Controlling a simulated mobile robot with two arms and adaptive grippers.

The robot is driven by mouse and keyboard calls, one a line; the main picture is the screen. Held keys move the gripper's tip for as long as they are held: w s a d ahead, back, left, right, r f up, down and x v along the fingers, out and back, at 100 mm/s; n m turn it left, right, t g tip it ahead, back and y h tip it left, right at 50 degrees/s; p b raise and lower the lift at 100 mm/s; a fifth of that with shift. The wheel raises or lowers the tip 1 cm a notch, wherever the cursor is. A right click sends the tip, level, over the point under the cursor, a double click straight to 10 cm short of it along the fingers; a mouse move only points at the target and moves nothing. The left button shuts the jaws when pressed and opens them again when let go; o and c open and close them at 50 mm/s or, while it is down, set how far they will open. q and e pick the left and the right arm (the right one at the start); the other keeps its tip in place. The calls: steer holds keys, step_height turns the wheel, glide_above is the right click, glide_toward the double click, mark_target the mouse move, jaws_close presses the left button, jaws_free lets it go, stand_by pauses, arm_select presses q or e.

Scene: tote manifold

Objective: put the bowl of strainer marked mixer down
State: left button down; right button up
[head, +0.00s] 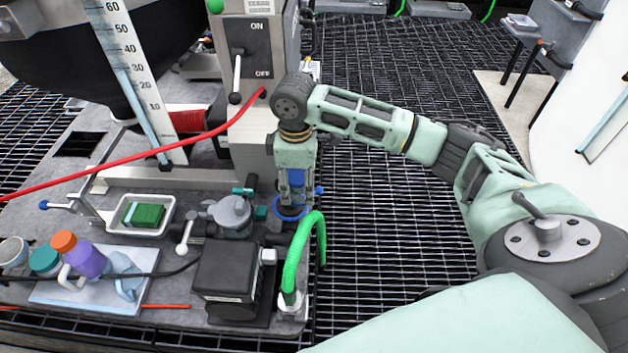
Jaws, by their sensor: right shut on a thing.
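My right gripper (293,200) points down at the right edge of the grey deck, with my right arm reaching in from the right. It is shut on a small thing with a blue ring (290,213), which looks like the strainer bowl. The fingers and wrist hide most of it, and I cannot read a "mixer" mark or tell whether it touches anything below. The grey strainer body (232,213) sits in the pipework just left of the gripper. My left gripper is out of view.
A bright green hose (318,240) arches close by the gripper. A black motor box (226,280) stands in front. A white tray (112,222) holds a green pad (146,215). Open grating (390,240) lies to the right.

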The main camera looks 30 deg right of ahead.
steer(key=w, duration=0.1)
steer(key=w+f, duration=0.1)
steer(key=w+a+f, duration=0.1)
steer(key=shift+w, duration=0.25)
step_height(320, 180, down, 2)
steer(key=shift+w+f+p, duration=0.15)
steer(key=shift+p, duration=0.65)
steer(key=shift+d+f, duration=0.1)
steer(key=shift+f, duration=0.65)
steer(key=shift+f, duration=0.15)
steer(key=o, duration=1.2)
steer(key=shift+o, duration=0.2)
steer(key=shift+f, duration=0.1)
